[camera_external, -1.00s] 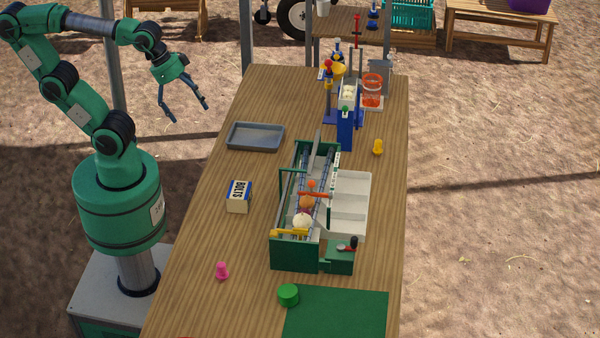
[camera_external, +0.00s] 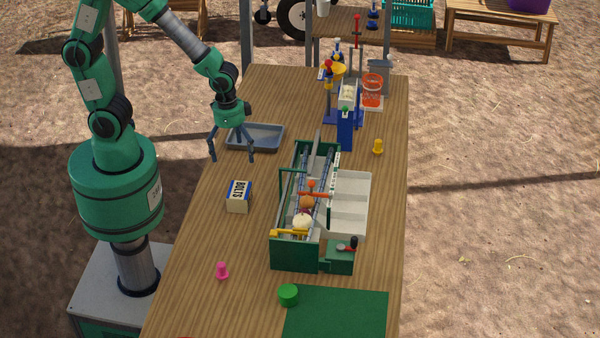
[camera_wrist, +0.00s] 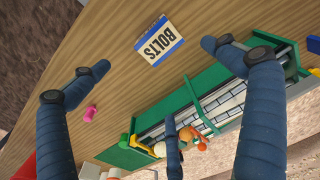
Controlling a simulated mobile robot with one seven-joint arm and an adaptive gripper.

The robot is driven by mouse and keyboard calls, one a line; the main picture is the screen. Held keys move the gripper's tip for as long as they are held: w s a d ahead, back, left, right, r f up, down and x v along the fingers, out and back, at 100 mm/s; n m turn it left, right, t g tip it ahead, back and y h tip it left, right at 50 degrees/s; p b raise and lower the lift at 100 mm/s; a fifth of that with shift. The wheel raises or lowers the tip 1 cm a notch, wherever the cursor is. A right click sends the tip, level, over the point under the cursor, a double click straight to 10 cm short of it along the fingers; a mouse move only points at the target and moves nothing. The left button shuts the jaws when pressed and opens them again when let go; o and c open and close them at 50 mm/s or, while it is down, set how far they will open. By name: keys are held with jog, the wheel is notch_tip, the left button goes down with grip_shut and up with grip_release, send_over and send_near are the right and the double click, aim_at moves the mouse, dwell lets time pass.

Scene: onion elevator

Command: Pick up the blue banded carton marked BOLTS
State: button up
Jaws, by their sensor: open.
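The blue banded carton marked BOLTS (camera_external: 238,196) stands on the wooden table, left of the green elevator machine. In the wrist view the carton (camera_wrist: 159,41) lies between and beyond the finger tips, its lettered top facing the camera. My gripper (camera_external: 232,158) is open and empty, above the table's left edge, in front of the grey tray and behind the carton in the external view. Nothing touches the carton.
The green elevator machine (camera_external: 296,252) with white bins (camera_external: 350,205) stands to the carton's right. A grey tray (camera_external: 268,137) lies behind my gripper. A pink peg (camera_external: 222,271) and a green cylinder (camera_external: 288,295) stand nearer the front. The table around the carton's left side is clear.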

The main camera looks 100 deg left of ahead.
send_over(239, 189)
notch_tip(239, 189, down, 5)
jog(key=shift+d+r+g+p, duration=0.15)
jog(key=shift+d+g+p, duration=0.15)
jog(key=shift+g+p, duration=0.1)
jog(key=shift+f+b, duration=0.9)
jog(key=shift+f, duration=3.4)
jog(key=shift+a+f+b, duration=0.2)
jog(key=shift+f+b, duration=0.6)
jog(key=shift+f, duration=1.8)
jog(key=shift+c, duration=0.5)
jog(key=c, duration=1.7)
